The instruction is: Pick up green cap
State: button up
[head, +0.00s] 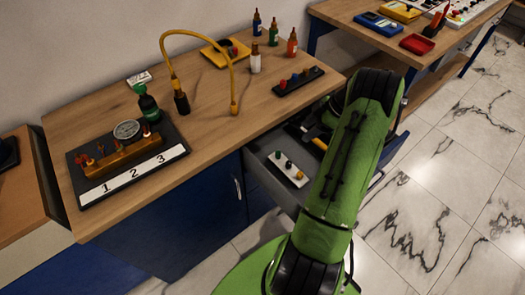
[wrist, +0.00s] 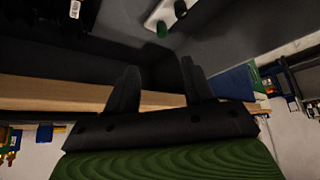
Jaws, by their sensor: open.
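A green cap (head: 277,155) stands at the far left end of a white strip (head: 293,178) in the open drawer, in line with a dark cap and a red cap. In the wrist view the green cap (wrist: 162,30) shows near the top, on the edge of the white strip (wrist: 160,12), beside a dark cap (wrist: 180,8). My gripper (wrist: 159,67) is open, its two black fingers apart with nothing between them. It is clear of the green cap. In the head view my green arm reaches toward the drawer, and the fingers cannot be made out clearly.
The grey drawer (head: 262,180) also holds dark items and a yellow one, partly behind my arm. The wooden tabletop (head: 215,110) above it carries a black cap rack (head: 299,82), several bottles, a yellow hose (head: 200,33) and a numbered gauge board (head: 88,197).

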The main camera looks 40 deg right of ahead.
aim_at(279, 153)
jog(key=b+x, duration=0.3)
jog(key=x, duration=1.2)
jog(key=shift+a+f+b, duration=0.2)
jog(key=shift+a+b, duration=0.05)
jog(key=shift+b, duration=0.1)
jog(key=shift+s+r, duration=0.1)
jog(key=shift+s, duration=0.05)
jog(key=shift+c, duration=0.7)
grip_shut()
